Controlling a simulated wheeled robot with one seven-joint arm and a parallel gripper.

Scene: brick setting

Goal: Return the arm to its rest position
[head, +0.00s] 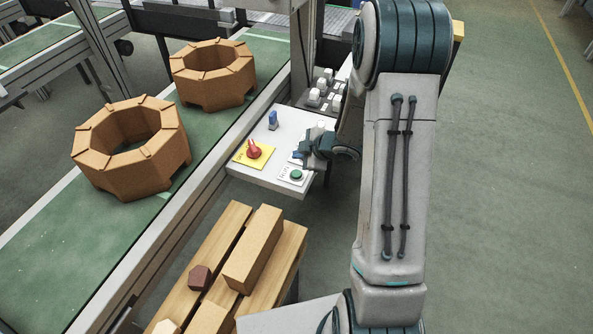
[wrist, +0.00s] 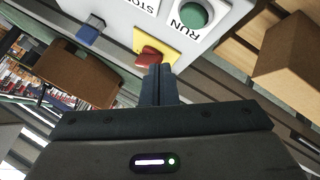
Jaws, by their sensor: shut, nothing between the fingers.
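My gripper (wrist: 159,85) is shut and empty in the wrist view, its fingers together. In the head view my gripper (head: 308,152) is over the right part of a white control panel (head: 290,122), partly covered by my own arm. The panel carries a red knob (head: 254,150) on a yellow plate, a green button (head: 296,174) and a blue switch (head: 272,120). In the wrist view the green RUN button (wrist: 191,14) and the red knob (wrist: 150,55) lie beyond the fingertips. I cannot tell whether the fingers touch anything.
A green conveyor (head: 40,262) on the left bears two octagonal brick rings, one nearer (head: 175,150) and one farther (head: 245,75). A wooden pallet (head: 222,238) in front holds a long brick (head: 254,250) and a dark red hexagonal piece (head: 200,277). The floor on the right (head: 510,200) is clear.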

